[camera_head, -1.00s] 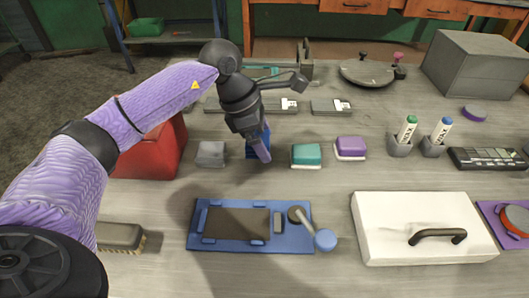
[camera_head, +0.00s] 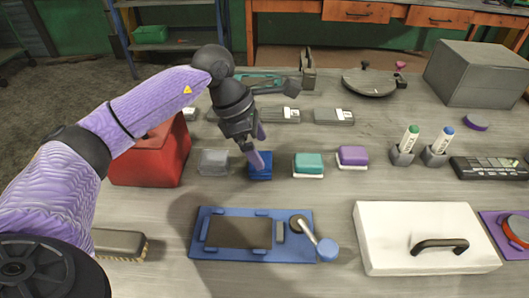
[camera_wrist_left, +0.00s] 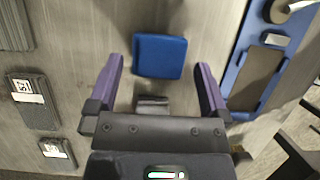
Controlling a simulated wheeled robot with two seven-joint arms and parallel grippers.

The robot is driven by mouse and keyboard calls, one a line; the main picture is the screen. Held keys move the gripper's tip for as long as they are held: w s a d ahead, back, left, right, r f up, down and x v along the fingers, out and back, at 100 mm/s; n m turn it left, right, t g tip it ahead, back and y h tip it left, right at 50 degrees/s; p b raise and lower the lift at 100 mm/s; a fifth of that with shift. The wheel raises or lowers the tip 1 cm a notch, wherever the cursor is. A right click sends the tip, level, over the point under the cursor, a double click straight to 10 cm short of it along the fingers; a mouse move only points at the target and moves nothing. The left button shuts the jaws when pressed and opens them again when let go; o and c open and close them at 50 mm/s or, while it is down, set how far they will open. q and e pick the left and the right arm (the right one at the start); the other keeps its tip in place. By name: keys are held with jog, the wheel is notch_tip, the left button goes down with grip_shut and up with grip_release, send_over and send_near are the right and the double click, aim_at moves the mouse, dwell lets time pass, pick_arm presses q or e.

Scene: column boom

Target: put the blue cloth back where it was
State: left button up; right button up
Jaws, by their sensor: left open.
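The blue cloth (camera_head: 260,167) is a small folded block lying on the table between a grey block and a teal block. In the left wrist view the blue cloth (camera_wrist_left: 159,56) lies ahead of the open jaws, near the line between them. My left gripper (camera_head: 260,148) is above and just behind the cloth in the head view, with its purple fingers pointing down. In the left wrist view its fingers (camera_wrist_left: 157,72) are spread wide with nothing between them gripped. Part of the cloth's far side is hidden by a finger. My right gripper does not show.
A grey block (camera_head: 213,162) is left of the cloth; teal (camera_head: 308,164) and purple (camera_head: 352,156) blocks are right. A red box (camera_head: 150,160) stands further left. A blue tray (camera_head: 207,253) and white lidded box (camera_head: 415,220) lie in front. Marker holders (camera_head: 402,157) stand right.

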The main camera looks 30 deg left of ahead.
pick_arm(q)
jog(key=p+v, duration=0.2)
jog(key=v, duration=0.6)
jog(key=shift+f, duration=0.1)
dwell(0.4)
dwell(0.4)
